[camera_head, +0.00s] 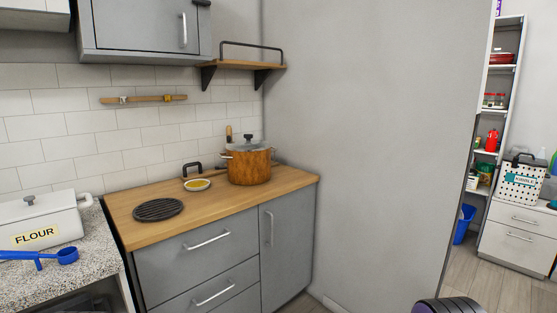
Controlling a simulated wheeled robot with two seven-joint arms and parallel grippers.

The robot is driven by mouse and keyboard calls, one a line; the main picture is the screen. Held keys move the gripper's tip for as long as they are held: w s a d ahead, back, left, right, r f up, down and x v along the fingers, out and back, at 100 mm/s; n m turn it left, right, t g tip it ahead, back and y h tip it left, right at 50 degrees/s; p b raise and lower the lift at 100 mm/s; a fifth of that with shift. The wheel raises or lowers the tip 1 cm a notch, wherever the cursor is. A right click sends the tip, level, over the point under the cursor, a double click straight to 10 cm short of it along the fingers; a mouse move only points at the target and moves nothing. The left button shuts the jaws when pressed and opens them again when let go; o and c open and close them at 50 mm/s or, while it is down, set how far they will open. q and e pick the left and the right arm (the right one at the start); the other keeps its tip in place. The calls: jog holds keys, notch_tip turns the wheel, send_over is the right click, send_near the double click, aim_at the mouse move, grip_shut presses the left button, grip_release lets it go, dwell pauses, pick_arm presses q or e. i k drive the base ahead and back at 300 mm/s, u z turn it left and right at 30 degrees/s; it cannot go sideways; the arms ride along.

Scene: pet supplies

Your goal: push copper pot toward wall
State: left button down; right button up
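The copper pot (249,170) stands upright on the wooden countertop (225,201), near its back right corner. It has a lid (248,146) with a dark knob and a small side handle showing at the left. The white tiled wall (105,147) is behind it, and a plain grey wall (360,130) rises to its right. I cannot tell whether the pot touches either wall. Neither of my grippers is in view.
A dark round trivet (158,210) lies farther left. A flour box (40,222) and blue scoop (65,256) are on the speckled counter (90,250). A wooden shelf (240,64) hangs above.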

aim_at(245, 168)
jog(key=z, duration=1.2)
jog(key=i, duration=1.9)
jog(key=u, duration=0.4)
